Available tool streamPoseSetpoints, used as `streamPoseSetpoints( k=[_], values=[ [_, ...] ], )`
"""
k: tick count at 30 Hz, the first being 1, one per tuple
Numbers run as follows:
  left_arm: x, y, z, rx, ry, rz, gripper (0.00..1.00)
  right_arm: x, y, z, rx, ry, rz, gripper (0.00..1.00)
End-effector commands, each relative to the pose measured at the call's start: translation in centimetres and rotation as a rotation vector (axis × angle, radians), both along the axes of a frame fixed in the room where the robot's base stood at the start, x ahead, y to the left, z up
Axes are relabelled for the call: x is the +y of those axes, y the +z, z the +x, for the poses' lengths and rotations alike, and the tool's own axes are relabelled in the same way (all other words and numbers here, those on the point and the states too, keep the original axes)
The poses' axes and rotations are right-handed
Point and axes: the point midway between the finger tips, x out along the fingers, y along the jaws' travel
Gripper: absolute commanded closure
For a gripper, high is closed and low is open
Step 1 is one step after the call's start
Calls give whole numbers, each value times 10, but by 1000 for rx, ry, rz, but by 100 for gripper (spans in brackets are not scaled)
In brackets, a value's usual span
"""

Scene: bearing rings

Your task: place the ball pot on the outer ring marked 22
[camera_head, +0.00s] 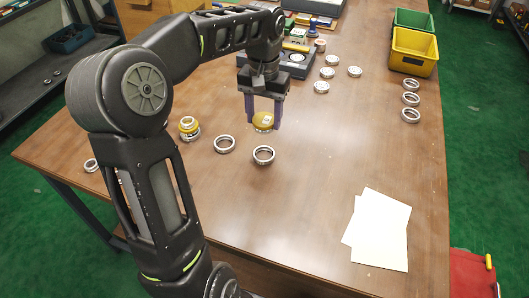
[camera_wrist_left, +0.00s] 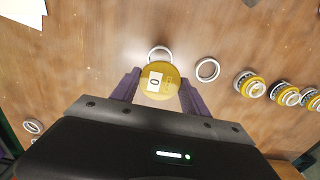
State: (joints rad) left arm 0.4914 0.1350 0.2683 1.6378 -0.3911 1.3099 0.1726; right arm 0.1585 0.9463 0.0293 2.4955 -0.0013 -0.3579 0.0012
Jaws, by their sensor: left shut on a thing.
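My left gripper (camera_head: 264,122) is shut on a round yellow ball pot (camera_head: 263,121) with a white label on top. It holds the pot above the table. In the left wrist view the pot (camera_wrist_left: 161,81) sits between the purple fingers, its label showing a dark mark like a 0. A metal ring (camera_head: 263,155) lies on the table just in front of the pot; in the wrist view this ring (camera_wrist_left: 159,52) shows partly behind it. A second ring (camera_head: 224,144) lies to its left. I cannot read the marking 22 on any ring. My right gripper is in neither view.
Stacked rings with yellow pots (camera_head: 188,128) stand left, partly behind my arm; several such stacks (camera_wrist_left: 248,84) show in the wrist view. White sheets (camera_head: 381,230) lie front right. Loose rings (camera_head: 321,87), a yellow bin (camera_head: 413,52) and a green bin (camera_head: 411,21) are farther back.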

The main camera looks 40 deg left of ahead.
Motion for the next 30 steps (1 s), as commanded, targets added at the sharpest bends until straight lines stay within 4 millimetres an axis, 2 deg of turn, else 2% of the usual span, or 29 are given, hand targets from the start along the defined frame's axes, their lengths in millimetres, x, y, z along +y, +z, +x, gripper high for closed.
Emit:
streamPoseSetpoints(
  k=[4, 12, 23, 30],
  values=[
    [0, -10, 0, 2, -1, 0, 94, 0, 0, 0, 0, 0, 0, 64],
    [0, -48, 0, 1, -1, 0, 94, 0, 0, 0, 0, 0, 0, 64],
    [0, -53, 0, 0, -2, 0, 94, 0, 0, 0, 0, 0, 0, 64],
    [0, -87, -1, 4, -2, -1, 94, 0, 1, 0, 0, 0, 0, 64]
  ],
)
